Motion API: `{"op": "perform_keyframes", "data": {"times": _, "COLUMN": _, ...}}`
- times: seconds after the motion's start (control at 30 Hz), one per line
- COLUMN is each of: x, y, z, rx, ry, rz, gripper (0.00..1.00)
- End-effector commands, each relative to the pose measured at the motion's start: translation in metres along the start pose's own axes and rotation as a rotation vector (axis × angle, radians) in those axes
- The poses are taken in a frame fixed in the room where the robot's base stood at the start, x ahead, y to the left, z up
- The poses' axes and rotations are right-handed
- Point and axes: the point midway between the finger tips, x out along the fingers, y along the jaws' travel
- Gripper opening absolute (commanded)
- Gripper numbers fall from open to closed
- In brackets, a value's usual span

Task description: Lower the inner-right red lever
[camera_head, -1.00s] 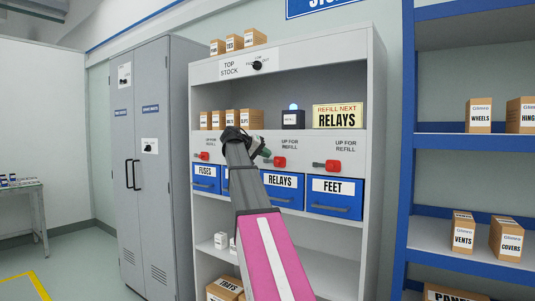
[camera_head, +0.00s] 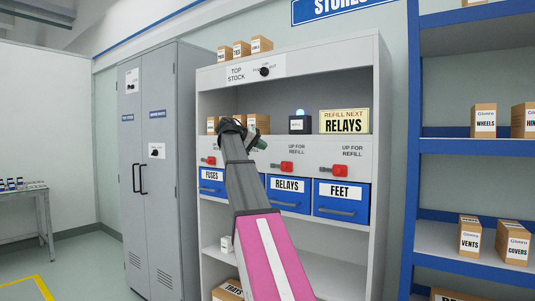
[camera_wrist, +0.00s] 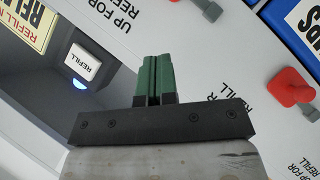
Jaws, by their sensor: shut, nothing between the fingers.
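The inner-right red lever (camera_head: 287,167) is on the white panel above the blue RELAYS bin (camera_head: 284,201), under an UP FOR REFILL label. It is too small to tell its tilt. My gripper (camera_head: 261,143) is left of and above this lever, in front of the panel, apart from it. Its green fingers (camera_wrist: 154,78) are shut and empty in the wrist view. A red lever (camera_wrist: 292,88) at the right of the wrist view is apart from the fingers. My arm hides the inner-left lever in the head view.
The outer-right lever (camera_head: 334,170) is above the FEET bin (camera_head: 341,210), and the outer-left lever (camera_head: 208,160) above FUSES. A yellow RELAYS sign (camera_head: 344,121) and a dark box with a lit lamp (camera_head: 300,124) stand on the shelf above. A blue rack (camera_head: 411,150) stands at right.

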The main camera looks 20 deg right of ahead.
Motion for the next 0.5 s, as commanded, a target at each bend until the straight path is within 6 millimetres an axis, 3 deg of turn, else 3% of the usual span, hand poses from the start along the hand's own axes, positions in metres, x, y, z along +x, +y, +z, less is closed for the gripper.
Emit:
{"op": "perform_keyframes", "data": {"times": 0.2, "x": -0.038, "y": 0.007, "z": 0.001, "rx": 0.000, "ry": 0.000, "rz": -0.002, "gripper": 0.00}}
{"op": "perform_keyframes", "data": {"times": 0.5, "x": -0.057, "y": 0.011, "z": 0.002, "rx": 0.000, "ry": -0.001, "rz": 0.000, "gripper": 0.00}}
